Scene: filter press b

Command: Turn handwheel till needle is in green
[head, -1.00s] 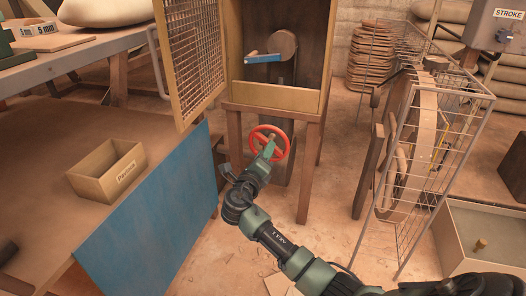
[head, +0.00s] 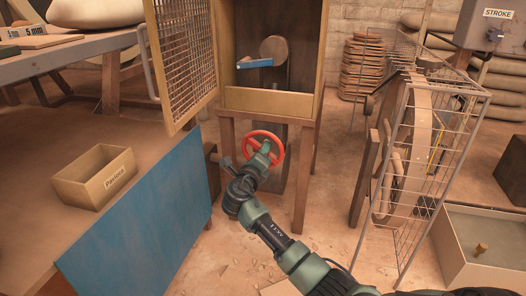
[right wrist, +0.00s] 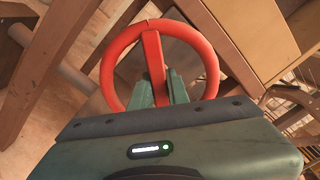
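The red handwheel (head: 277,146) is mounted low at the front of the wooden cabinet stand. It also fills the upper middle of the right wrist view (right wrist: 212,62), with a red spoke (right wrist: 154,62) running down from its rim. My right gripper (head: 265,147) is at the wheel. In the right wrist view its green fingers (right wrist: 160,92) lie on both sides of the spoke and appear closed on it. The wheel's hub is hidden behind the gripper. I see no gauge, needle or green band in either view. My left gripper is not in view.
The cabinet (head: 268,101) has an open mesh door (head: 186,60) on its left and a blue-handled lever (head: 255,63) inside. A blue panel (head: 140,215) and a bench with a box (head: 95,178) stand left. A wire cage guard (head: 385,230) stands right.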

